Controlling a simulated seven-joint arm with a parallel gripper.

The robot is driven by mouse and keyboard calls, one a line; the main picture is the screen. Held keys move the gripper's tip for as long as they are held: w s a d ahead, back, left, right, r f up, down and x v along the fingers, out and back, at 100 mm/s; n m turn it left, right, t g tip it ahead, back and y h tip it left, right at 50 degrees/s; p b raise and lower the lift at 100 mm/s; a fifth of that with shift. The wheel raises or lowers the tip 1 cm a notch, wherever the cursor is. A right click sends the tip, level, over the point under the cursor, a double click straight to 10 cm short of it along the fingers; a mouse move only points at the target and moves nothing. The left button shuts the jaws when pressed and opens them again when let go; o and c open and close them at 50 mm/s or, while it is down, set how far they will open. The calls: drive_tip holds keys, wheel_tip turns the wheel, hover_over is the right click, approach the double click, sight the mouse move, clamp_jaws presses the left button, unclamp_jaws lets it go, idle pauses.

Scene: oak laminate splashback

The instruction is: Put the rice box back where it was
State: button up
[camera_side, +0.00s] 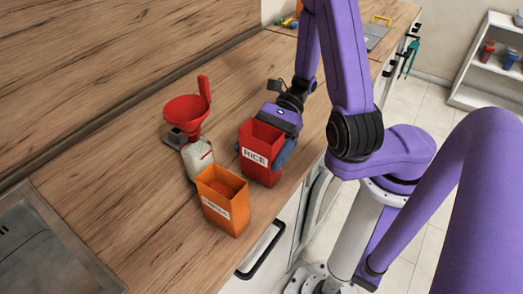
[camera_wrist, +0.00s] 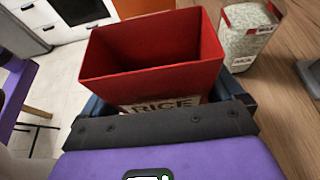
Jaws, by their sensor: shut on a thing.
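The rice box (camera_side: 254,158) is an open-topped red box with a white RICE label. It stands upright at the counter's front side, and I cannot tell whether its base touches the wood. In the wrist view the rice box (camera_wrist: 150,62) fills the middle, and the inside that shows looks empty. My gripper (camera_side: 283,140) is shut on it, with dark blue fingers on its sides; in the wrist view my gripper (camera_wrist: 165,100) lies across the near side, partly hidden by the box.
A sink (camera_side: 50,255) is at lower left. The counter behind is mostly clear.

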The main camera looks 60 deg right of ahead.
drive_tip(key=shift+f, duration=0.35)
drive_tip(key=shift+f, duration=0.1)
drive_tip(key=o, duration=0.9)
drive_tip(key=v, duration=1.2)
